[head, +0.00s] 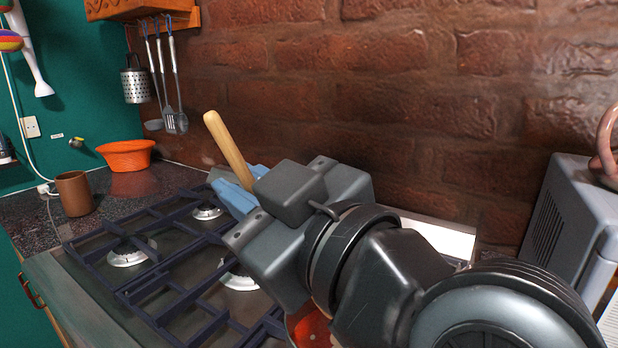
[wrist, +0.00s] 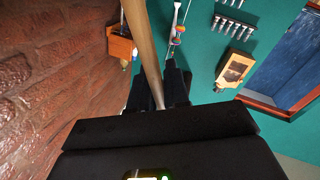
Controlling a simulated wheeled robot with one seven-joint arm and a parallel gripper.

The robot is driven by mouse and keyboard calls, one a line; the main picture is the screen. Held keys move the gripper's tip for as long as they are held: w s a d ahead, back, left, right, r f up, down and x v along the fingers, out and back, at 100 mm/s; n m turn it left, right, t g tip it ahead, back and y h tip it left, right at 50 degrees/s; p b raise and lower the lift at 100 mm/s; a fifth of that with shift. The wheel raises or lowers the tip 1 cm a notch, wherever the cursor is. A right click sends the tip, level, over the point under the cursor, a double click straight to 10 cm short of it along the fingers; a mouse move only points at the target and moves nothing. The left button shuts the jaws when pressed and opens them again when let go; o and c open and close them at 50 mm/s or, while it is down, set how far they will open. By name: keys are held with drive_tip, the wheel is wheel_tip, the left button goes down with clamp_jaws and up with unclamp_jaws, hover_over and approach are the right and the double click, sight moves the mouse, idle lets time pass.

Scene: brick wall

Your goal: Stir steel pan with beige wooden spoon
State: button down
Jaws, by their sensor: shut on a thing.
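The beige wooden spoon (head: 228,150) rises at a tilt from between the light blue fingers of my gripper (head: 241,190), above the back of the stove. My gripper is shut on its handle. In the wrist view the spoon (wrist: 143,45) runs up between the dark fingers of my gripper (wrist: 160,92). The spoon's other end is hidden by my gripper in the head view. No steel pan can be clearly made out. A red surface (head: 304,328) shows below my arm, mostly hidden, and I cannot tell whether it is in a pan.
The gas stove (head: 170,262) with dark grates spreads below and left of my gripper. A brown mug (head: 74,194) and an orange bowl (head: 127,155) stand on the counter at left. A grey appliance (head: 570,205) stands at right. The brick wall (head: 330,85) is close behind.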

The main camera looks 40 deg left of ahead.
drive_tip(key=w+f+b, duration=0.3)
drive_tip(key=f+b, duration=0.4)
drive_tip(key=f, duration=0.1)
drive_tip(key=shift+d, duration=0.45)
drive_tip(key=shift+w, duration=0.1)
idle(0.3)
